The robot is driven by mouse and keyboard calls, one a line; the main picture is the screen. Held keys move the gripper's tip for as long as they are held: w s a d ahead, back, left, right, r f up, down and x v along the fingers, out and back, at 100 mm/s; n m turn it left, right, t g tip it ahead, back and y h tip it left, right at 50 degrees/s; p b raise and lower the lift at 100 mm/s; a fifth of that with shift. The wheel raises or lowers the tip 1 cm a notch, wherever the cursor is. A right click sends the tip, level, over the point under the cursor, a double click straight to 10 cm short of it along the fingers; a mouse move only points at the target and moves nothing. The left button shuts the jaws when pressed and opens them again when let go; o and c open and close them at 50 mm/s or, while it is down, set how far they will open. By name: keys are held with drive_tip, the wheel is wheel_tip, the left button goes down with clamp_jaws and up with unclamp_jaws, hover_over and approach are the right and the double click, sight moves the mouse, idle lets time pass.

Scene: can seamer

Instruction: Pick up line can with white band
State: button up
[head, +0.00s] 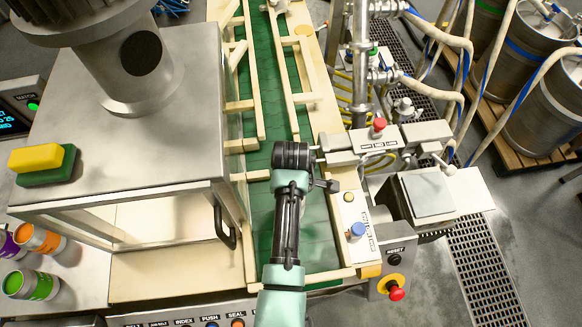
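My teal and black arm reaches from the bottom of the head view over the green conveyor belt (262,90). Its far visible end is a black joint above the belt; the gripper fingers do not show, so I cannot see whether they hold anything. I cannot make out a can with a white band on the visible belt. The belt beneath my arm is hidden. Several cans stand off the line at the lower left: an orange can (38,237), a green can (35,285) and a partly cut-off purple can (8,245).
Cream guide rails (303,75) flank the belt. A steel machine housing (150,130) with a black handle (224,225) stands left. A yellow and green sponge (42,163) lies on it. Valves, hoses and a red emergency stop (396,293) are right; kegs (545,110) stand beyond.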

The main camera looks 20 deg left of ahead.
clamp_jaws()
idle(0.5)
drive_tip(key=shift+r, duration=0.1)
